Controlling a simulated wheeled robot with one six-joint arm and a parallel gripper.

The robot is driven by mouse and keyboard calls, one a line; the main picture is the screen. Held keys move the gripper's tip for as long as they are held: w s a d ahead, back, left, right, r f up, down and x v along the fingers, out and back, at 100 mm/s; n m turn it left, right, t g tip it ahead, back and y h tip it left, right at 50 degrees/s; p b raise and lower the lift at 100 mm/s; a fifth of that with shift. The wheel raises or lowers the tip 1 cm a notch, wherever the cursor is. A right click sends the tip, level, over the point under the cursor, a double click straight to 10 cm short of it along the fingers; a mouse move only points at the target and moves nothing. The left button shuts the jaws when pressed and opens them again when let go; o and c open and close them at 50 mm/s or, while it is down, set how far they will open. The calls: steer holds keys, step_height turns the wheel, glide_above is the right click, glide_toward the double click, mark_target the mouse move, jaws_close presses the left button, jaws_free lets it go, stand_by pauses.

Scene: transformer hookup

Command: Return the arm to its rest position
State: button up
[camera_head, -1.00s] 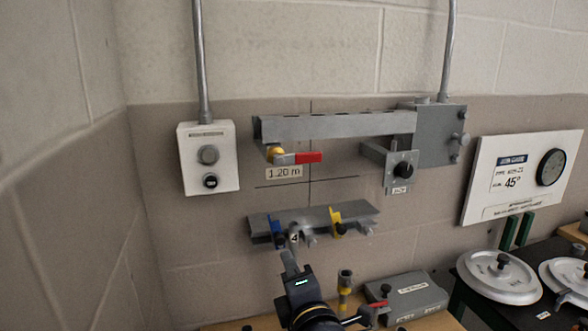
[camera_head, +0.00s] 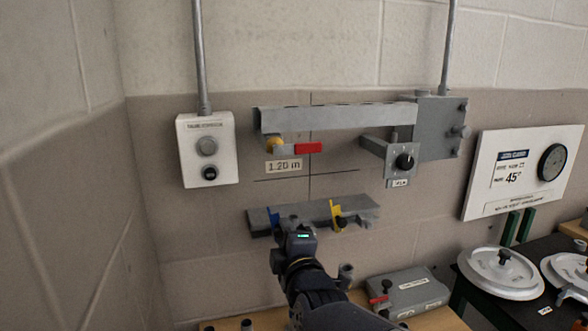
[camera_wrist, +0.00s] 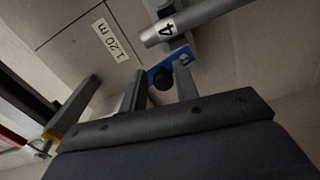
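My gripper (camera_head: 297,228) is in front of the lower grey rail (camera_head: 352,211) in the head view and hides part of it. In the wrist view its two fingers (camera_wrist: 161,88) stand apart, with nothing held between them. Beyond the fingers I see a blue clamp (camera_wrist: 182,57) with a black knob (camera_wrist: 163,79), and a grey cylinder marked 4 (camera_wrist: 195,22). The blue clamp (camera_head: 274,219) also shows in the head view, left of the gripper. I cannot tell how far the fingertips are from the clamp. My dark arm rises from the bottom edge.
The upper grey rail (camera_head: 335,119) carries a red-handled valve (camera_head: 308,148). A yellow clamp (camera_head: 336,214) sits on the lower rail. A white control box (camera_head: 207,150) is on the left wall section. A grey box (camera_head: 410,293) lies on the bench below right. White round lids (camera_head: 500,268) lie farther right.

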steer(key=shift+w+d+f+m+p, duration=0.15)
steer(key=shift+d+f+m+p, duration=0.4)
steer(key=shift+m, duration=2.1)
steer(key=shift+w+d+f+m+p, duration=0.1)
steer(key=shift+d+f+m+p, duration=0.4)
steer(key=shift+m, duration=2.2)
steer(key=shift+w+d+f+m+p, duration=0.15)
steer(key=shift+d+f+m+p, duration=0.4)
steer(key=shift+m, duration=2.1)
steer(key=shift+a+r, duration=0.2)
